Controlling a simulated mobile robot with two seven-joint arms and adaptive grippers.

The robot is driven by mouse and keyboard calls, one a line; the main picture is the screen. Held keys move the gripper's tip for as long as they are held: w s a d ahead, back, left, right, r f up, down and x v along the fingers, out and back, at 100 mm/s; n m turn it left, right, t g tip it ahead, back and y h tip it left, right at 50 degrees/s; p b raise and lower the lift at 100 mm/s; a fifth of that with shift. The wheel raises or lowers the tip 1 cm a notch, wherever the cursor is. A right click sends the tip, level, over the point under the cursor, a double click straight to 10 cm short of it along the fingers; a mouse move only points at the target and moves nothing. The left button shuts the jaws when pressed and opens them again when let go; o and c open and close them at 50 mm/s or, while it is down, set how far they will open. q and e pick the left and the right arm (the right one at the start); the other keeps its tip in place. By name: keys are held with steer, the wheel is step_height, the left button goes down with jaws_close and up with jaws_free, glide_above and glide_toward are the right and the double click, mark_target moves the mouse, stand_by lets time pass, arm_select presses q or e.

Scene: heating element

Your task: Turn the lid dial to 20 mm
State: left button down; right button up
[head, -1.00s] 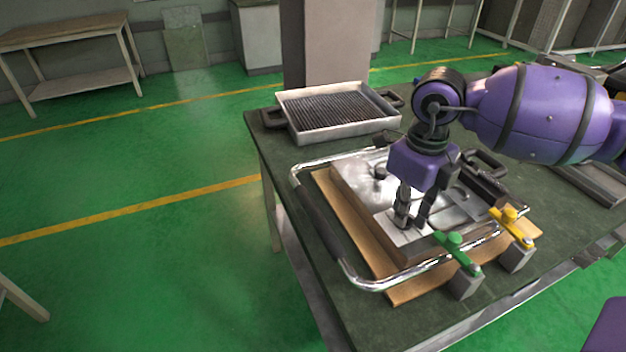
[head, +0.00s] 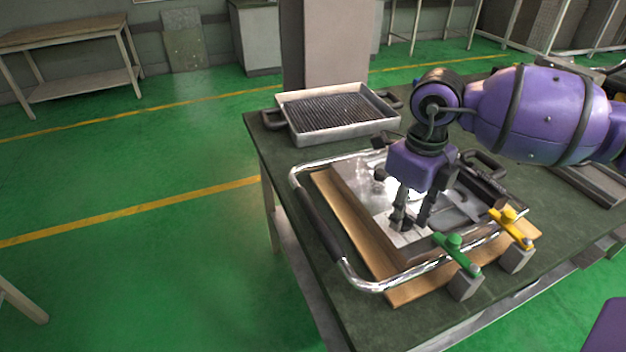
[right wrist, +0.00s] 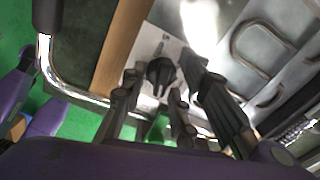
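The metal lid (head: 365,185) lies on a wooden board (head: 375,260) on the green-grey table. In the right wrist view, a black dial (right wrist: 162,72) sits on a white marked plate (right wrist: 146,48); its setting is too small to read. My right gripper (head: 412,226) points down at this plate and hides the dial in the head view. In the right wrist view its fingertips (right wrist: 160,68) stand apart on either side of the dial, with small gaps showing.
A chrome tube frame (head: 350,272) surrounds the lid. A green-handled clamp (head: 455,246) and a yellow-handled clamp (head: 512,222) stand at the near right edge. A ribbed grill tray (head: 338,112) sits at the back left. The table's left margin is clear.

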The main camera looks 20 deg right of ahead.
steer(key=shift+d, duration=0.1)
step_height(320, 180, up, 12)
stand_by(0.5)
steer(key=shift+c, duration=0.4)
